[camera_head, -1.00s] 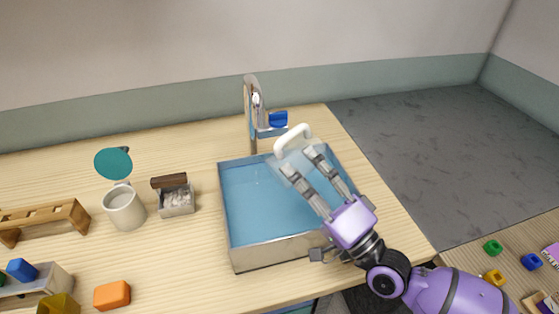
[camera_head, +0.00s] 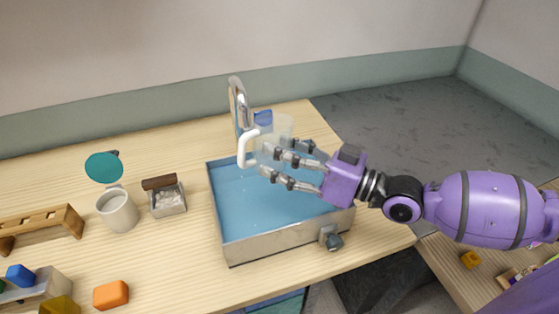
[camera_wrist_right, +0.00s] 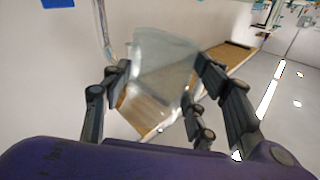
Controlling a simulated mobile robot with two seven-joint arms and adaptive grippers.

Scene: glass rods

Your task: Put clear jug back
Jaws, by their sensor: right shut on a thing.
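The clear jug (camera_head: 282,127) is see-through with a white handle (camera_head: 247,147) on its left side in the head view. My right gripper (camera_head: 272,166) is shut on the jug and holds it over the blue sink basin, near the faucet. The right wrist view shows the jug (camera_wrist_right: 163,70) between the fingers of the right gripper (camera_wrist_right: 160,82). In the head view the fingers cover part of the jug's lower body. My left gripper is not in view.
The sink (camera_head: 240,252) has raised metal walls, and the faucet (camera_head: 238,100) stands behind it. A white mug (camera_head: 117,212), a small box with a brown handle (camera_head: 167,202) and an orange block (camera_head: 111,294) are on the left. Bare wood lies between them and the sink.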

